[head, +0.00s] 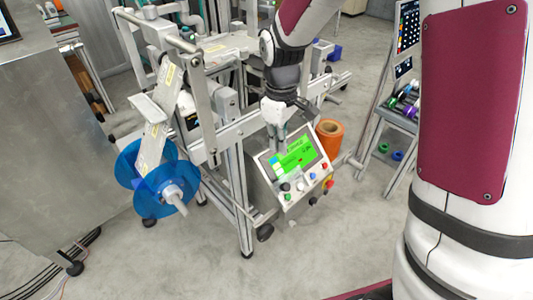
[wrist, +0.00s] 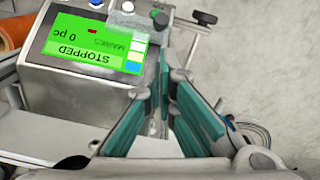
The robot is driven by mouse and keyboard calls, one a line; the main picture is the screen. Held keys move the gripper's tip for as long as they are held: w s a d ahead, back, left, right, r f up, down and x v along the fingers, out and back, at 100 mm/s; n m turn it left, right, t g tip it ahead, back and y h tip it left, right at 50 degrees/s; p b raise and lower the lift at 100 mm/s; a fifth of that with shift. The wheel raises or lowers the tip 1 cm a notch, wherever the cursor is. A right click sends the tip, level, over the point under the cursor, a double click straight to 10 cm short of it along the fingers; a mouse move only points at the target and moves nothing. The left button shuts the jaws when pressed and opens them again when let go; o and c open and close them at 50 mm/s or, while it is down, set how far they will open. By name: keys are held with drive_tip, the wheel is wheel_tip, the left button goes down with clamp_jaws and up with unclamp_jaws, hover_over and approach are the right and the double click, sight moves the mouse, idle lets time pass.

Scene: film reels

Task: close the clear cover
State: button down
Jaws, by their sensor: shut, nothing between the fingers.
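My gripper (head: 276,138) is beside the upper left corner of the control panel (head: 292,158) in the head view. In the wrist view its teal-padded fingers (wrist: 171,82) are shut with nothing held, beside the green screen (wrist: 95,48), which reads STOPPED. Whether the fingertips touch the panel cannot be told. The film machine (head: 215,110) stands left of my gripper, with upright posts and a raised bar (head: 158,30) at its upper left. I cannot make out the clear cover with certainty; see-through parts are hard to separate from the metal frame.
A blue film reel (head: 165,198) sticks out at the machine's front left. An orange roll (head: 329,136) is behind the panel. A rack with coloured spools (head: 405,105) stands right. A metal cabinet (head: 60,130) is at the left. The floor in front of the machine is clear.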

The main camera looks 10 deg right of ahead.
sight(287, 189)
drive_tip(key=f+b, duration=0.2)
drive_tip(key=f, duration=0.4)
drive_tip(key=f+b, duration=0.1)
drive_tip(key=f, duration=0.4)
drive_tip(key=shift+w+f+b, duration=0.2)
drive_tip(key=shift+f+b, duration=0.15)
drive_tip(key=shift+s+d+f+b, duration=0.15)
drive_tip(key=shift+s+d+f, duration=0.15)
drive_tip(key=shift+s+f, duration=0.3)
drive_tip(key=shift+s+d+f+b, duration=0.25)
drive_tip(key=shift+s+f, duration=0.2)
drive_tip(key=shift+f, duration=0.15)
drive_tip(key=shift+s+d+f+b, duration=0.1)
drive_tip(key=shift+s+d+f, duration=0.2)
drive_tip(key=shift+s+f, duration=0.3)
drive_tip(key=shift+r, duration=0.15)
drive_tip(key=r+p, duration=0.2)
drive_tip(key=r, duration=0.1)
drive_tip(key=r+p, duration=0.6)
drive_tip(key=r, duration=0.1)
drive_tip(key=shift+w+a, duration=0.15)
drive_tip(key=shift+w, duration=0.1)
